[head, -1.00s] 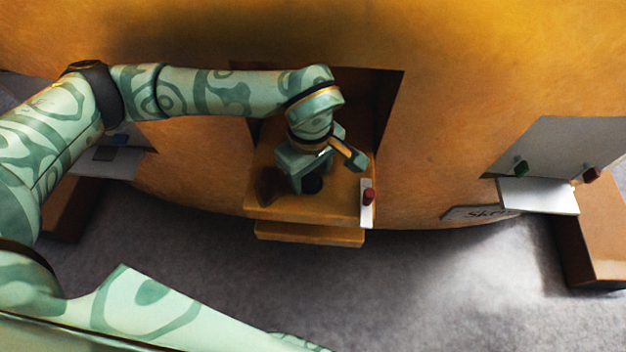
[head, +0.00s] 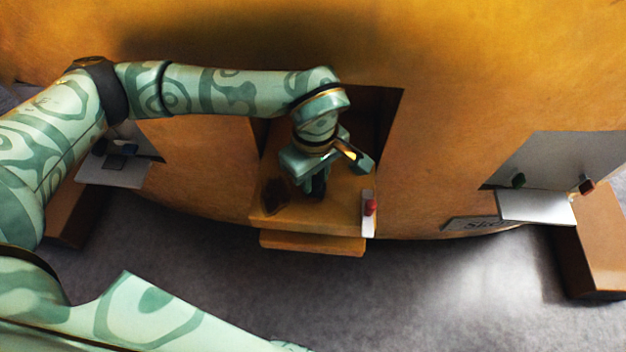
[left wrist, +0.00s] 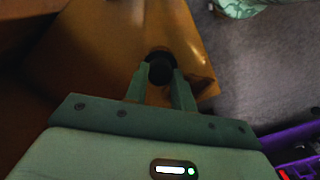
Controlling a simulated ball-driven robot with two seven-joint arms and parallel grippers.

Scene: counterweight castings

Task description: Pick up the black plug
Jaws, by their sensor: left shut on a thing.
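The black plug (left wrist: 160,69) shows in the left wrist view as a dark round piece between the two fingertips. My left gripper (left wrist: 160,77) is shut on it. In the head view my left gripper (head: 316,184) points down over the orange-brown ledge (head: 295,216) in the wall recess. There the plug is mostly hidden by the fingers, and I cannot tell whether it is clear of the ledge. My right gripper is not in view.
A red knob on a white plate (head: 369,207) sits at the ledge's right front corner. A dark patch (head: 274,196) marks the ledge's left side. The recess walls stand close around the gripper. A white shelf (head: 535,207) with green and red knobs is at right.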

